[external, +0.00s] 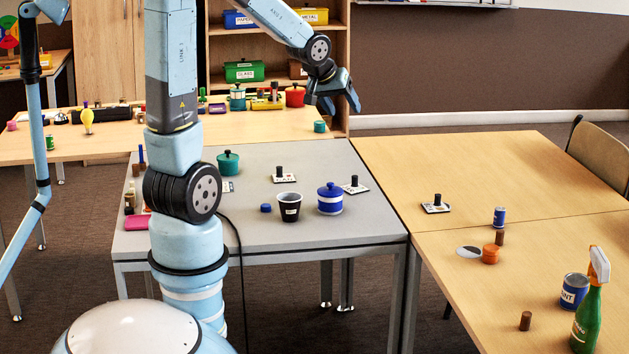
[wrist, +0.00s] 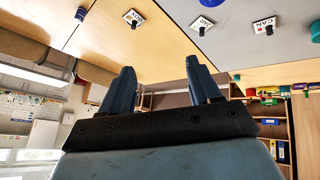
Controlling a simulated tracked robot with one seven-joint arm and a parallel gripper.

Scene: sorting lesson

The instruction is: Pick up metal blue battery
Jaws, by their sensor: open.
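A small upright blue cylinder with a pale label (external: 499,217) stands on the right wooden table; it may be the blue battery, but I cannot tell for sure. My gripper (external: 340,104) is open and empty, raised high above the back of the tables, far from that cylinder. In the wrist view my two fingers (wrist: 160,65) are spread with nothing between them. The wrist view is tilted, and I cannot identify the battery surely in it.
The grey table holds a blue lidded jar (external: 330,200), a dark cup (external: 289,208) and a small blue piece (external: 266,208). Knobbed label plates, one here (external: 436,205), lie about. An orange pot (external: 490,255), paint can (external: 574,291) and green spray bottle (external: 588,315) stand right.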

